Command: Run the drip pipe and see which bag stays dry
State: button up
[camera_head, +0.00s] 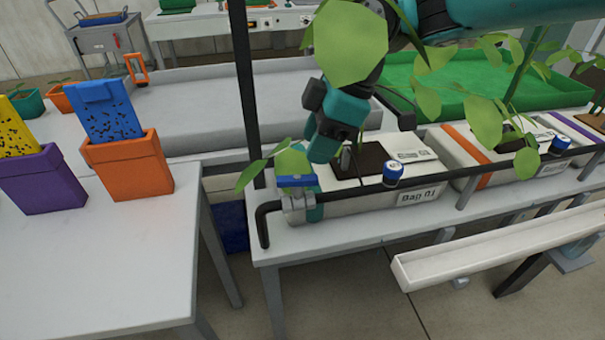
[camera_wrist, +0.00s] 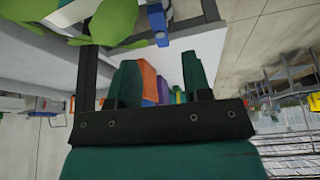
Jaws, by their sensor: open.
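The black drip pipe (camera_head: 440,184) runs along the front of the bench. A valve with a blue handle (camera_head: 297,181) and grey body (camera_head: 298,206) sits at its left end; the handle also shows in the wrist view (camera_wrist: 158,22). White Bag 01 (camera_head: 345,203) lies behind the pipe, and a second bag (camera_head: 520,178) lies to its right, its label hard to read. Blue-capped fittings (camera_head: 393,173) stand on the pipe. My gripper (camera_head: 316,174) is beside the valve, partly hidden by leaves. In the wrist view my gripper (camera_wrist: 162,66) is open and empty, the handle beyond its fingertips.
Leafy plants (camera_head: 347,45) hang around my arm. A black upright post (camera_head: 246,90) stands left of the valve. A white gutter (camera_head: 500,247) runs in front of the bench.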

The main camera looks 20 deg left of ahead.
aim_at(298, 178)
jog(key=x, duration=0.6)
jog(key=shift+a+f, duration=0.15)
jog(key=shift+f, duration=0.2)
grip_shut()
